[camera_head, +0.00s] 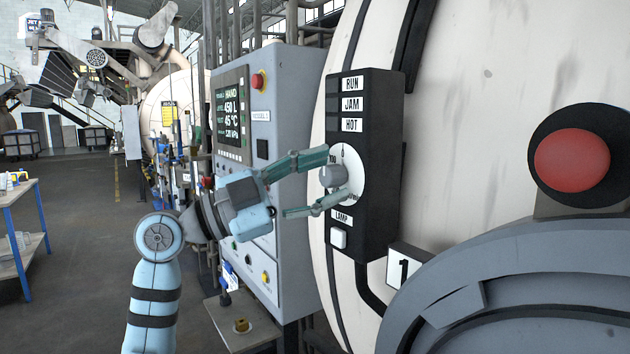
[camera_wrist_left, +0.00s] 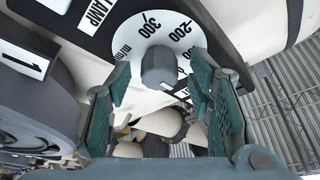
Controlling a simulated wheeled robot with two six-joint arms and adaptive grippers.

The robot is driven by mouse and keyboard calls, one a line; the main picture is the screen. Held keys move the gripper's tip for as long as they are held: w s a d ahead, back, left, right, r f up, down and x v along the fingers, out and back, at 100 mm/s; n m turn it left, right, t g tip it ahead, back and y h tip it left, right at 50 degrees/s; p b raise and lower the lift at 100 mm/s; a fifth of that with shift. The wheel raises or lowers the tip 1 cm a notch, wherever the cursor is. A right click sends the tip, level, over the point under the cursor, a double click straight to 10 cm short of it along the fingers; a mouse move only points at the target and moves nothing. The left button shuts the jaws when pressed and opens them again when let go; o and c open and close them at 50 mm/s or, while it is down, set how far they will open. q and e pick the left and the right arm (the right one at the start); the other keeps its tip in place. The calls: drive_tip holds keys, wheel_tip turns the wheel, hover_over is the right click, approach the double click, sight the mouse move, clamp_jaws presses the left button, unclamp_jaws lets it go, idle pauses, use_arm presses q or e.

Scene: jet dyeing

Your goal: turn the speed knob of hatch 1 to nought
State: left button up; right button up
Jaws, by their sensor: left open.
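The speed knob (camera_head: 333,176) is a grey round knob on a white dial (camera_head: 351,165) on a black control box (camera_head: 375,180) fixed to the pale vessel. In the left wrist view the knob (camera_wrist_left: 159,68) sits at the centre of the dial (camera_wrist_left: 180,40), where numbers such as 200 and 300 show. My left gripper (camera_head: 325,175) is open, with one finger above the knob and one below it in the head view. In the left wrist view its fingers (camera_wrist_left: 160,85) stand on both sides of the knob, apart from it. My right gripper is not in view.
A grey hatch (camera_head: 530,270) with a plate marked 1 (camera_head: 403,270) and a red button (camera_head: 572,160) stand at the right. A grey control cabinet (camera_head: 290,110) with a screen stands behind my left arm. A blue table (camera_head: 20,225) is far left; open floor lies between.

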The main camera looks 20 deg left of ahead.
use_arm(q)
drive_tip(key=v, duration=1.2)
